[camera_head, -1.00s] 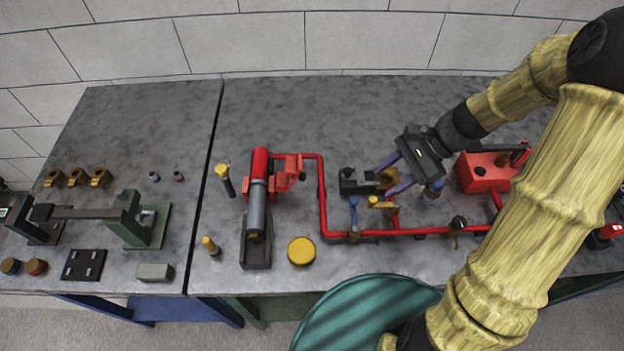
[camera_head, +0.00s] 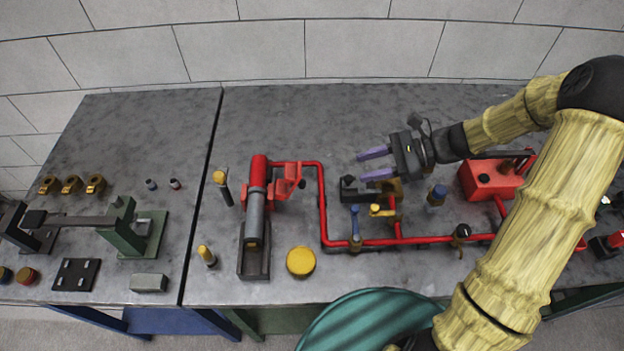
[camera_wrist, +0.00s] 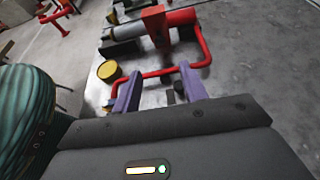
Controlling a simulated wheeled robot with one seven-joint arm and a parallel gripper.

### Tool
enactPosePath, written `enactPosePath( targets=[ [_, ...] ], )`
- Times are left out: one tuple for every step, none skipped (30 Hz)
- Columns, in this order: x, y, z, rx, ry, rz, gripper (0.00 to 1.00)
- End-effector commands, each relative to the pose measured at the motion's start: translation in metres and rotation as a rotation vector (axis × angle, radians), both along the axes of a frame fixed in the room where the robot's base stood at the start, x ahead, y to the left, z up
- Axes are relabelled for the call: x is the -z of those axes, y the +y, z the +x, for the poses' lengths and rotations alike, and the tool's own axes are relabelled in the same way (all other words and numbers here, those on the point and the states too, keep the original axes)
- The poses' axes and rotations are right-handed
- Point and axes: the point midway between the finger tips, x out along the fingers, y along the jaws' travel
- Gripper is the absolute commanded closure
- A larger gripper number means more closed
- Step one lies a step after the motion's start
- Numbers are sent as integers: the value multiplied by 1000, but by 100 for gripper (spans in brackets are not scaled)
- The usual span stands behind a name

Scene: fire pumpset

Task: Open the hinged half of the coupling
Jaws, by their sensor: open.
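My gripper (camera_head: 364,166) is open and empty, its two purple fingers pointing left above the table. It also shows in the wrist view (camera_wrist: 159,75), fingers apart with nothing clamped between them. Below it is a small black block (camera_head: 352,190) with a brass-coloured part (camera_head: 391,187) at its right, partly hidden by the gripper; this looks like the coupling, but I cannot tell its hinged half or whether it is closed. A blue-handled piece (camera_head: 355,220) and a yellow-handled valve (camera_head: 380,210) stand just in front of it on the red pipework.
The red pipe (camera_head: 323,205) runs around the fittings. A red-and-grey cylinder (camera_head: 255,212) with a red bracket (camera_head: 287,181) and a yellow disc (camera_head: 300,262) lie left. A red box (camera_head: 487,180) and a blue-topped post (camera_head: 437,195) stand right. Table behind is clear.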

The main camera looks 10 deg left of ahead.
Motion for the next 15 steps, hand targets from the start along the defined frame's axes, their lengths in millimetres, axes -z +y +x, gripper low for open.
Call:
enactPosePath(
  targets=[
    [3, 9, -3, -3, 3, 1, 57],
    [5, 14, -4, -5, 2, 2, 57],
    [8, 20, -5, -2, 2, 0, 57],
    [10, 25, -7, -3, 3, 1, 57],
    [12, 30, -8, -5, 2, 1, 57],
    [15, 36, -10, -4, 3, 1, 57],
    [17, 41, -11, -3, 3, 1, 57],
    [19, 45, -12, -3, 3, 0, 57],
    [21, 52, -13, -4, 2, 1, 57],
    [24, 56, -15, -4, 1, 0, 57],
    [26, 61, -16, -3, 3, 0, 57],
    [28, 68, -17, -3, 3, 0, 57],
    [30, 73, -19, -5, 1, 1, 57],
    [32, 77, -20, -3, 3, 0, 57],
    [35, 83, -21, -3, 2, -1, 57]
  ],
)
